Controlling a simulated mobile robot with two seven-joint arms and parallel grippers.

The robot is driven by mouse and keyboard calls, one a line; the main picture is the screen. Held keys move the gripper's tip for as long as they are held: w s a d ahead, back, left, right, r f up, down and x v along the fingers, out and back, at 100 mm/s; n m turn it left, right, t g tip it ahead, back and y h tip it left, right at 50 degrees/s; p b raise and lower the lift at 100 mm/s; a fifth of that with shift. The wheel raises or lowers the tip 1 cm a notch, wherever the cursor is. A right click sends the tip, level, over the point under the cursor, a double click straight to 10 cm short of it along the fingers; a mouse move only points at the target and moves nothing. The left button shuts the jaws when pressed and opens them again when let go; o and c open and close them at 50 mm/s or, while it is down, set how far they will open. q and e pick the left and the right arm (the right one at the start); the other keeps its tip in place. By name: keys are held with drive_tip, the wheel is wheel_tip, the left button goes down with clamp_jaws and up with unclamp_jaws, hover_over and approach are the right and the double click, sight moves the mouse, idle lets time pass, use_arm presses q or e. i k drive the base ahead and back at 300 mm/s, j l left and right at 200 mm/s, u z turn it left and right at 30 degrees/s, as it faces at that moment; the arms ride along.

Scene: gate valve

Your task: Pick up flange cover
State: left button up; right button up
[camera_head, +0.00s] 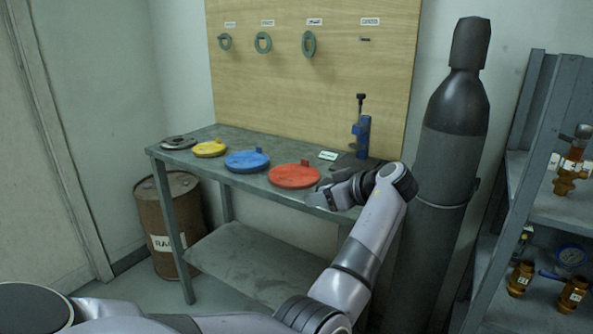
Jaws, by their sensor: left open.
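Three flat round covers with small tabs lie in a row on the grey metal table (232,198): a yellow one (209,149), a blue one (247,161) and a red one (294,176). A dark grey ringed disc (178,143) lies at the table's left end. My left gripper (322,194) is open, at the table's front right edge, just right of the red cover. Its fingers are small and dark in the picture. I cannot tell whether they touch the red cover or the table. My right gripper is not in view.
A wooden board (350,60) with hanging rings stands behind the table. A blue tool (361,134) and a small label (327,155) are at the table's back right. A tall dark gas cylinder (447,150) and a shelf with brass valves (566,180) stand right. A rusty barrel (172,225) stands left.

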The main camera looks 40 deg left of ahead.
sight(287, 176)
drive_tip(key=i+j, duration=0.55)
drive_tip(key=j, duration=0.9)
drive_tip(key=i+z, duration=0.05)
